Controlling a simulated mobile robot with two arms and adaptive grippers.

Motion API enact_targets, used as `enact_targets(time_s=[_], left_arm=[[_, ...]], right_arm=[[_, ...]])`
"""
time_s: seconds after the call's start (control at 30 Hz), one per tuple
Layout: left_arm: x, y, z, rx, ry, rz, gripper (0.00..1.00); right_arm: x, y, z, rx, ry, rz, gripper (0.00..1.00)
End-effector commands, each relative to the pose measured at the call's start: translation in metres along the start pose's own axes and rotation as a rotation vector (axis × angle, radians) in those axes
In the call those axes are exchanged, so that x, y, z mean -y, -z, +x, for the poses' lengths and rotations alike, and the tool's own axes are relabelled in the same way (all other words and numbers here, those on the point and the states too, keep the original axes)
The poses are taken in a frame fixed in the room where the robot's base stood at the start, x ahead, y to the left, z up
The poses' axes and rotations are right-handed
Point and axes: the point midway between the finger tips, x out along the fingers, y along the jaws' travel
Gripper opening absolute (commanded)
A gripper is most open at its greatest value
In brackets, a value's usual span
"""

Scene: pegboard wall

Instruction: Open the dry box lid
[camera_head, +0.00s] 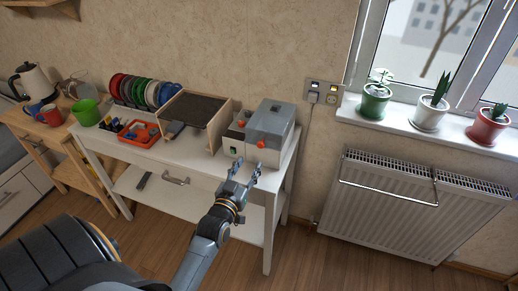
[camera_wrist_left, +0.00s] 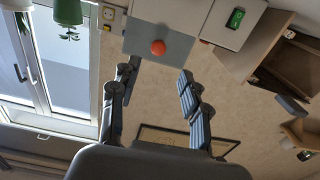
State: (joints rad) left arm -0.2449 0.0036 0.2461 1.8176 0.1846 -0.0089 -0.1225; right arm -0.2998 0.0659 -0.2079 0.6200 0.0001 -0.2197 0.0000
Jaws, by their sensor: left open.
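The dry box (camera_head: 238,146) is a white box at the right end of the white table. Its grey lid (camera_head: 271,118) looks shut, with an orange knob (camera_head: 261,144) at its front. My left gripper (camera_head: 247,168) is open and empty, just in front of the box and a little below the knob in the picture. In the left wrist view the orange knob (camera_wrist_left: 158,47) shows against the grey lid (camera_wrist_left: 142,38), ahead of and between the open fingers (camera_wrist_left: 159,70), apart from them. My right gripper is not in view.
A wooden stand with a dark top (camera_head: 194,107) is close left of the box. Farther left are coloured spools (camera_head: 150,92), a red tray (camera_head: 138,133) and a green cup (camera_head: 86,112). A wall socket (camera_head: 323,95) and radiator (camera_head: 400,205) are to the right.

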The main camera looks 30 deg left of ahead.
Motion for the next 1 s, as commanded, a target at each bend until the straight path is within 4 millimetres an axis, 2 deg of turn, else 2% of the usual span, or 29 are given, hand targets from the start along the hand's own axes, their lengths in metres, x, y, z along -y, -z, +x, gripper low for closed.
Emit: enact_targets(time_s=[0.03,0.2,0.4,0.57,0.83,0.87,1.0], left_arm=[[0.000,0.002,0.013,-0.002,0.000,0.000,0.46],[0.000,0.002,0.048,-0.002,-0.001,0.001,0.46],[-0.001,0.000,0.074,0.000,-0.001,-0.001,0.46],[-0.001,0.000,0.082,0.001,-0.001,0.000,0.46],[-0.001,-0.001,0.083,0.001,-0.001,0.000,0.46],[-0.001,-0.001,0.083,0.001,-0.001,0.000,0.42],[-0.001,-0.001,0.083,0.001,-0.001,0.000,0.13]], right_arm=[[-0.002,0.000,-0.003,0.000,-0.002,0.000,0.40],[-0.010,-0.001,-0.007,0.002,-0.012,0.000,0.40],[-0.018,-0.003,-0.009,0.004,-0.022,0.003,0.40],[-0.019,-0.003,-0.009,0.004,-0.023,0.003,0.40],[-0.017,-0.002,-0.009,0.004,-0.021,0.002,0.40],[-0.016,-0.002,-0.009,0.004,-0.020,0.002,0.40],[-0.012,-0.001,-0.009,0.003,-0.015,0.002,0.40]])
